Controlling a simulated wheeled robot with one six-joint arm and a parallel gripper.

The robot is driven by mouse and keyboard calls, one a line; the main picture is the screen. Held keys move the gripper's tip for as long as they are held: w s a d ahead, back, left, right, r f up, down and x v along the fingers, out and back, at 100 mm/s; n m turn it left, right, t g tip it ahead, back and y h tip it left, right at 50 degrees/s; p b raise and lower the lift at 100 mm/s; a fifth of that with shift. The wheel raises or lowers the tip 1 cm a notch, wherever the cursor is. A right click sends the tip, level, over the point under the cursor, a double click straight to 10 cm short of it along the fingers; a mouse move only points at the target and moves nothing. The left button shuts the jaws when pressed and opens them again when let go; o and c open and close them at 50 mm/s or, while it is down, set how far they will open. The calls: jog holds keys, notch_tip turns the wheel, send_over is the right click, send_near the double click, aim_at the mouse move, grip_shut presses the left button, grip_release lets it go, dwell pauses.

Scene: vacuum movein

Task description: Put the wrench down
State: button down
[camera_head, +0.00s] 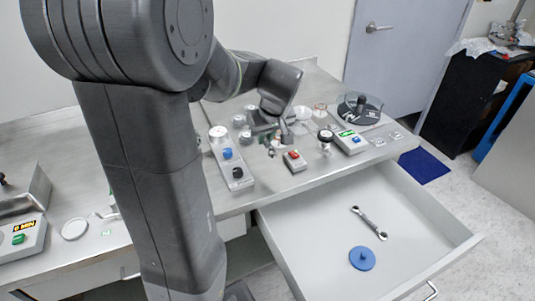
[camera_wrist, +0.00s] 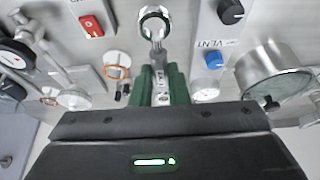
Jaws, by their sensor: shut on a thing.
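My gripper (camera_head: 275,140) is over the bench top, among the fittings behind the open drawer. In the wrist view its green fingers (camera_wrist: 160,80) are shut on a metal wrench (camera_wrist: 157,48). The wrench's ring end points away from the fingers, over the panel; whether it touches anything there I cannot tell. In the head view the held wrench is too small and hidden to make out. Another wrench (camera_head: 369,222), with dark and silver parts, lies in the open drawer (camera_head: 320,225).
A blue disc (camera_head: 362,258) lies in the drawer near the wrench. Much of the drawer floor is bare.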

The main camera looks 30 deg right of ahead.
aim_at(264, 167)
notch_tip(264, 167, down, 9)
jog(key=shift+s+a+r, duration=0.1)
dwell(0.3)
jog(key=shift+f+b, duration=0.25)
jog(key=shift+b, duration=0.05)
jog(key=c, duration=1.4)
grip_release()
jog(key=shift+r, duration=0.45)
jog(key=v, duration=1.1)
jog(key=shift+s+r+p, duration=0.2)
jog(key=shift+p, duration=0.15)
